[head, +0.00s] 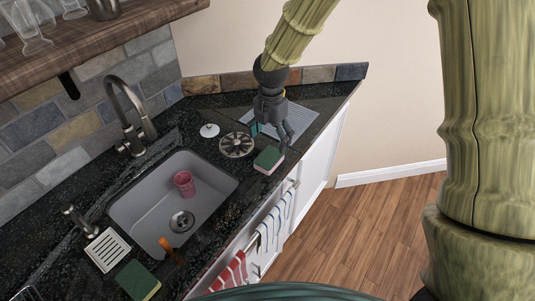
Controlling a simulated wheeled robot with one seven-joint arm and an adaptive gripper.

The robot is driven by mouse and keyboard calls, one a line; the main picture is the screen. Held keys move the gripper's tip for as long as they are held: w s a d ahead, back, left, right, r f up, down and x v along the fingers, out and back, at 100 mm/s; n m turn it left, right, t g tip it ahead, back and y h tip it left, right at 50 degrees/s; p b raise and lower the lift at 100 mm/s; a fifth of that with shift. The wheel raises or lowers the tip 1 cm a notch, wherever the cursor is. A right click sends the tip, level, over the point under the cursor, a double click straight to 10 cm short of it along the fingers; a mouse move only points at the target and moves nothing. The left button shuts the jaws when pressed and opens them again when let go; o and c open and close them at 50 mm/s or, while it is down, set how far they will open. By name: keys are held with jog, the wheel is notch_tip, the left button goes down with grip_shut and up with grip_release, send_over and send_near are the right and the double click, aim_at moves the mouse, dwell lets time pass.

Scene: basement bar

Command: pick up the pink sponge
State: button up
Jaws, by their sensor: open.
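A sponge with a green top and a pink lower layer (268,160) lies on the dark counter near its front edge, to the right of the sink. My gripper (270,134) is above and just behind it in the head view, fingers apart and pointing down. I see nothing held between the fingers. The gripper appears apart from the sponge, but the exact height gap cannot be told. A second sponge, green with a yellowish side (138,281), lies at the lower left of the counter.
A round metal slotted piece (236,145) and a white lid-like item (209,130) lie left of the gripper. A grey ridged mat (300,117) lies behind it. The sink (140,222) holds a red cup (184,183). Striped towels (274,225) hang below the counter edge.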

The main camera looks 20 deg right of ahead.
aim_at(269, 157)
jog(key=f, duration=0.2)
jog(key=f+p, duration=0.1)
jog(key=f, duration=0.1)
jog(key=shift+w+a, duration=0.25)
jog(key=shift+a, duration=0.15)
jog(key=shift+f, duration=0.1)
jog(key=shift+s+d, duration=0.1)
jog(key=shift+s, duration=0.15)
jog(key=f+p, duration=0.2)
jog(key=f, duration=0.1)
jog(key=shift+w+d, duration=0.2)
jog(key=shift+f+p, duration=0.4)
jog(key=shift+f, duration=0.75)
jog(key=shift+c, duration=0.5)
jog(key=c, duration=0.7)
